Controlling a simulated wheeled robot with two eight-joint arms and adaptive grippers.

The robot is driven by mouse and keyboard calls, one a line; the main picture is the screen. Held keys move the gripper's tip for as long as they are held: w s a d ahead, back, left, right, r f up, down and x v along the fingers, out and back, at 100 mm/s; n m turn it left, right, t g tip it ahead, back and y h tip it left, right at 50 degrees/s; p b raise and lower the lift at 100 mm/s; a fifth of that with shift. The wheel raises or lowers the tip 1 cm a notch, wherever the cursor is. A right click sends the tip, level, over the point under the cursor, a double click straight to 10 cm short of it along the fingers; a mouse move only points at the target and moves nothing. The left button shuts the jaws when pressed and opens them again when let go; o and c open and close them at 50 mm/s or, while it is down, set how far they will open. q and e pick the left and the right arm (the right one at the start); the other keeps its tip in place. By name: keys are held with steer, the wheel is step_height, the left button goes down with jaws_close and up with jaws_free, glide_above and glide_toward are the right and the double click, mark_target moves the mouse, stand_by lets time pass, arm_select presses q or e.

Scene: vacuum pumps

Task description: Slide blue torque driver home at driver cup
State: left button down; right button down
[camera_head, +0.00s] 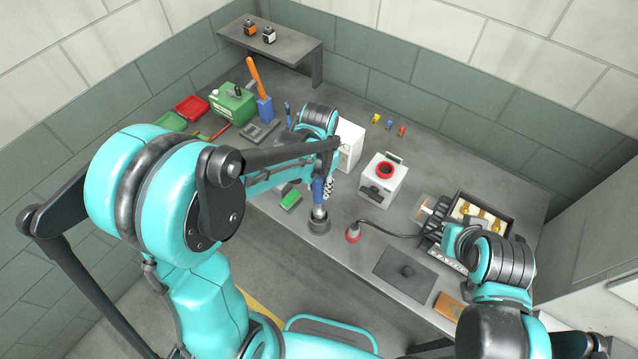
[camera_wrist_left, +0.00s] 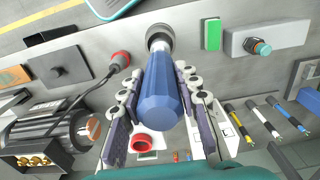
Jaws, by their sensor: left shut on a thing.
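The blue torque driver (camera_head: 318,188) is held upright in my left gripper (camera_head: 325,186). In the left wrist view, the two dark pad fingers of that gripper (camera_wrist_left: 160,100) close on either side of the blue handle (camera_wrist_left: 160,108). The driver's silver shaft points down at the driver cup (camera_head: 319,227), a dark round cup on the bench near the front edge. The cup also shows in the left wrist view (camera_wrist_left: 159,34), with the shaft's lower end at its mouth. How deep the shaft sits is unclear. My right gripper (camera_head: 440,232) is by the black tray; its fingers are unclear.
A green block (camera_head: 291,200) lies left of the cup. A red-ended hose (camera_head: 353,233) lies to its right, and a white pump box (camera_head: 382,181) stands behind. A dark plate (camera_head: 405,274) and a black tray (camera_head: 501,217) with brass parts are farther right.

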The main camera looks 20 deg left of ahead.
mark_target(319, 201)
arm_select(q)
steer(key=shift+p, duration=0.7)
steer(key=shift+f, duration=0.15)
steer(key=shift+b, duration=0.3)
steer(key=shift+f+b, duration=3.55)
steer(key=shift+f, duration=0.35)
steer(key=c, duration=1)
jaws_free()
steer(key=shift+r, duration=0.1)
step_height(319, 201, up, 12)
steer(key=shift+f, duration=0.1)
